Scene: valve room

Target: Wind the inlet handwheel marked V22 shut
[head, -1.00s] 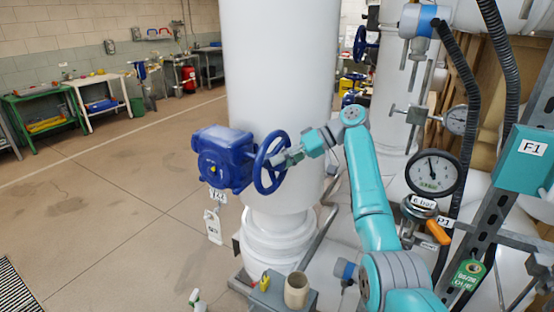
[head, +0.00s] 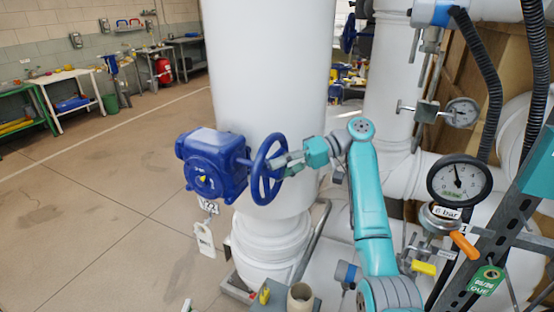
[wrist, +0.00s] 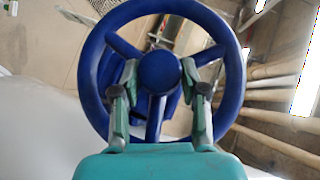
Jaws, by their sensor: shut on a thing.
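The blue handwheel (head: 267,170) stands on the right side of a blue gearbox (head: 213,162) in front of a thick white pipe. A label ending in 22 (head: 208,206) hangs under the gearbox; its first character is hard to read. My gripper (head: 290,160) reaches the wheel from the right. In the wrist view the handwheel (wrist: 95,75) faces me, and my gripper (wrist: 160,75) has one finger on each side of the hub, among the spokes. It is shut on the wheel's middle; the exact contact is partly hidden.
A white tag (head: 204,240) hangs below the gearbox. A pressure gauge (head: 459,182), an orange-handled valve (head: 464,245) and a steel frame stand at right. A beige cup (head: 300,297) stands low in front. The floor at left is open.

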